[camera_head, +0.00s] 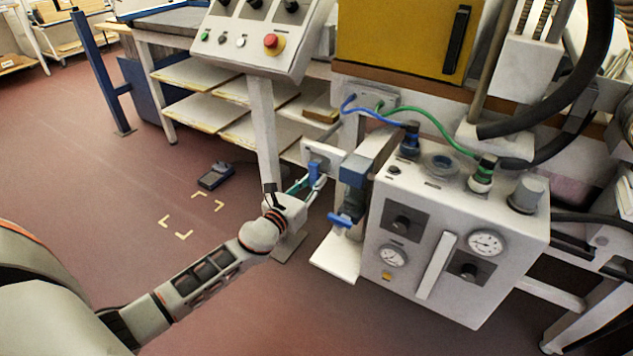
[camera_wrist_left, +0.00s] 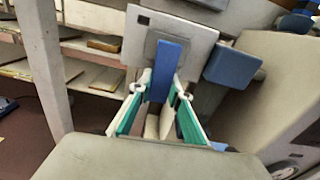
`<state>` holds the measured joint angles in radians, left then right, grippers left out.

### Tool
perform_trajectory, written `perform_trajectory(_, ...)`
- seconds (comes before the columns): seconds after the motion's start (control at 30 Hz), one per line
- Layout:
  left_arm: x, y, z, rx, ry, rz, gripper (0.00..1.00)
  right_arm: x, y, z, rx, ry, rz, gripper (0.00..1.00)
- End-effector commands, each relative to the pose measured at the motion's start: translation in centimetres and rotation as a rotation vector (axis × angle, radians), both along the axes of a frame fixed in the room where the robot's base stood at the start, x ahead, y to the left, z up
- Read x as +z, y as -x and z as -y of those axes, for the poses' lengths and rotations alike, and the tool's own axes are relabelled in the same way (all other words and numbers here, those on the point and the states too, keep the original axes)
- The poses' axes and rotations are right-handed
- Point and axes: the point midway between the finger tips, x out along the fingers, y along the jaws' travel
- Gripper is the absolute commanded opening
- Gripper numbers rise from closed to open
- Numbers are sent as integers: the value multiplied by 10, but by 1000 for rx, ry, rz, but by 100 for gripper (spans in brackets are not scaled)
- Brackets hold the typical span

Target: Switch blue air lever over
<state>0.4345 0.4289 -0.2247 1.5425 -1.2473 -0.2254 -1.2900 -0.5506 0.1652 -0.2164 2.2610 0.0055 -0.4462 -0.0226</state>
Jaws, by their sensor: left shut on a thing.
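The blue air lever (camera_head: 314,173) stands up in front of a white plate beside the control box. It shows upright in the left wrist view (camera_wrist_left: 166,68), against a grey mount on that plate. My left gripper (camera_head: 309,186) reaches it from the front left and is shut on it. In the left wrist view the teal-lined fingers (camera_wrist_left: 161,92) lie on either side of the lever. The lever's lower end is hidden between the fingers. My right gripper is in neither view.
Right of the lever are a blue block (camera_head: 354,169) and a lower blue handle (camera_head: 345,218). The grey control box (camera_head: 455,235) with gauges stands further right. A panel post (camera_head: 263,130) is close on the left. Open floor lies at front left.

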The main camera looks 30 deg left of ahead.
Motion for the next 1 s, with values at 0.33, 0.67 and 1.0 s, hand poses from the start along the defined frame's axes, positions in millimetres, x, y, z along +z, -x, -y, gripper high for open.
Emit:
perform_trajectory(0.33, 1, 0, -3, 0, -66, 1, 0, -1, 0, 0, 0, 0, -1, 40)
perform_trajectory(0.67, 1, 0, -4, 1, -70, 1, 0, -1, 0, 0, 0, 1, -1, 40)
perform_trajectory(1.0, 0, 0, -3, 0, -67, 1, 36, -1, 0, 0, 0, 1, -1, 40)
